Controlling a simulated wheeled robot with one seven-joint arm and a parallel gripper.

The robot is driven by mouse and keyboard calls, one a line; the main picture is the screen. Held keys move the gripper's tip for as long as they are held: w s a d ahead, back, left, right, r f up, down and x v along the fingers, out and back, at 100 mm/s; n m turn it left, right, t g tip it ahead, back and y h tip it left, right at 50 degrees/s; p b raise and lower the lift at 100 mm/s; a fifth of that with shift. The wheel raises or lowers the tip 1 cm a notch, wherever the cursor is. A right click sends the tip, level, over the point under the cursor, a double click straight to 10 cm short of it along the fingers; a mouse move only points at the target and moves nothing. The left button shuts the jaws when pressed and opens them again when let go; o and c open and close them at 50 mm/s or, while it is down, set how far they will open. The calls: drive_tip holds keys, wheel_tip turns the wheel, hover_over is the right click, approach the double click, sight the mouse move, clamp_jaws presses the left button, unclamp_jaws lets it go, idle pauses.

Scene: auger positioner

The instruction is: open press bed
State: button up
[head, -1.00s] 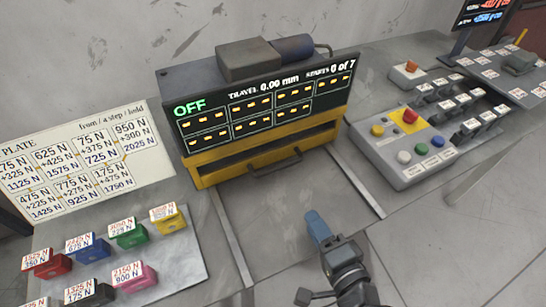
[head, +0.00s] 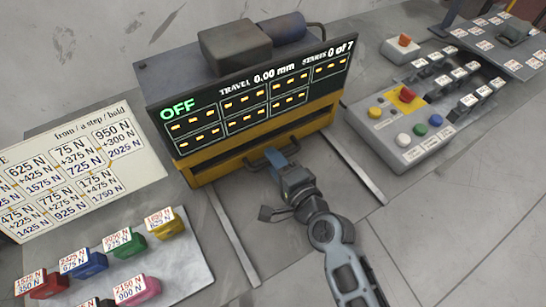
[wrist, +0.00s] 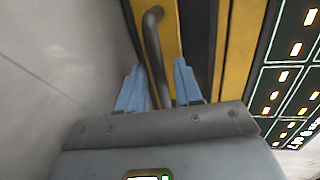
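The press is a dark box with a lit display (head: 250,105) reading OFF, travel 0.00 mm and starts 0 of 7. Its yellow lower front (head: 205,169) carries a dark bar handle (head: 255,162). My gripper (head: 276,160) is at this handle, partly covering it in the head view. In the wrist view the handle (wrist: 153,45) runs between the two blue fingers of my gripper (wrist: 160,85). The fingers are apart, with gaps showing beside the bar. The yellow front stands against the press, and no pulled-out bed shows.
Two rails (head: 235,237) run forward from the press over bare table. A tray (head: 195,270) of coloured labelled blocks and a plate of force values (head: 75,165) lie left. A button panel (head: 405,158) stands right.

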drive_tip(key=shift+w+a+f, duration=0.1)
drive_tip(key=shift+w+a, duration=0.15)
drive_tip(key=shift+w, duration=0.1)
clamp_jaws()
idle(0.4)
